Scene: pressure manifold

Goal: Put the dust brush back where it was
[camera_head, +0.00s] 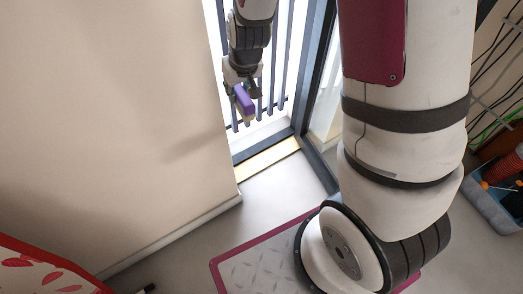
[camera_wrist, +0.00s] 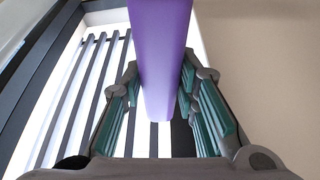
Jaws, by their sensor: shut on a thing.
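The dust brush (camera_head: 244,101) shows as a purple block with a small tan part at its lower end. My gripper (camera_head: 241,89) is shut on it and holds it up in the air in front of a barred window or door opening. In the wrist view the purple brush (camera_wrist: 160,50) runs from the top edge down between the two fingers of my gripper (camera_wrist: 163,103), whose green pads lie on either side. The gripper hides part of the brush. I cannot tell where its former place is.
A beige wall (camera_head: 110,100) stands left of the opening with dark bars (camera_head: 285,60). A wooden sill strip (camera_head: 266,159) lies below it. A blue-grey bin (camera_head: 488,205) with loose items stands at the right. A red patterned surface (camera_head: 40,272) is at lower left.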

